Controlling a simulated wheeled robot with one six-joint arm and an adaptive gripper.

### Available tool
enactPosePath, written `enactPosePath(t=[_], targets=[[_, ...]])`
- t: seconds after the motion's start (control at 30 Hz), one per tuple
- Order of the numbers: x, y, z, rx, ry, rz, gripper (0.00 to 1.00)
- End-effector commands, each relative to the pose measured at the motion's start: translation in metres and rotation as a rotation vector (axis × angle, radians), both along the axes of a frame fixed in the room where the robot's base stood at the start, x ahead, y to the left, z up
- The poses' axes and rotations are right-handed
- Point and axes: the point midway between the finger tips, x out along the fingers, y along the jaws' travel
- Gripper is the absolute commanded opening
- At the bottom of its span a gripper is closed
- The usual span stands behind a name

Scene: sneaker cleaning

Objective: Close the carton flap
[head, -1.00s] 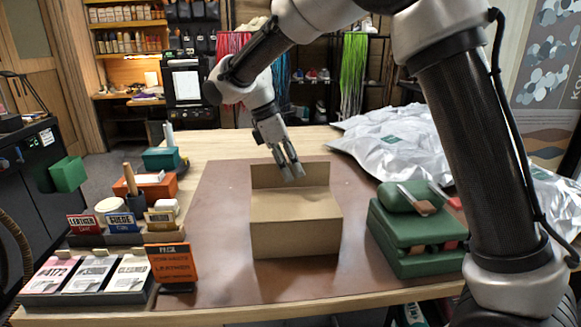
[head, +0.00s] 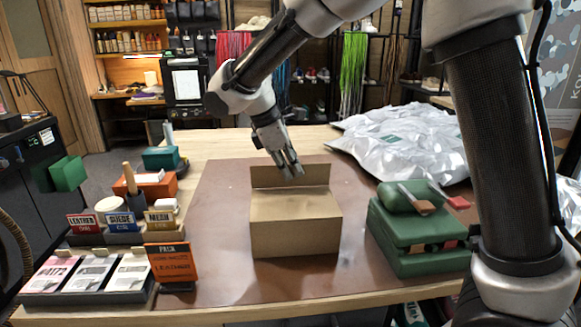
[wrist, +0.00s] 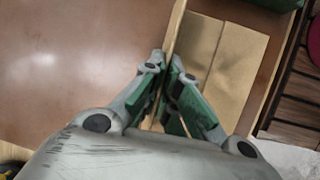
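The brown carton (head: 295,231) sits on the mat in the middle of the table. Its top looks covered, and its rear flap (head: 318,176) stands upright along the far edge. My gripper (head: 291,175) points down at the middle of this flap. In the wrist view the flap (wrist: 177,22) shows nearly edge-on, and its line runs between the fingertips of my gripper (wrist: 166,66). The fingers are close together and look shut on the flap. The carton's top (wrist: 232,55) lies to the right there. The fingers hide part of the flap.
A green block-like stand (head: 415,240) with a brush is right of the carton, and silvery bags (head: 405,140) lie behind it. Label cards and an orange sign (head: 172,263) stand at left. The brown mat (head: 222,215) is bare beside the carton.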

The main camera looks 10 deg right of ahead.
Motion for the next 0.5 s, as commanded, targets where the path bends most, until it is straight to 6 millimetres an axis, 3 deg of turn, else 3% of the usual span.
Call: enactPosePath(t=[0.5], targets=[[-0.028, 0.0, -0.011, -0.01, -0.474, 0.009, 0.0]])
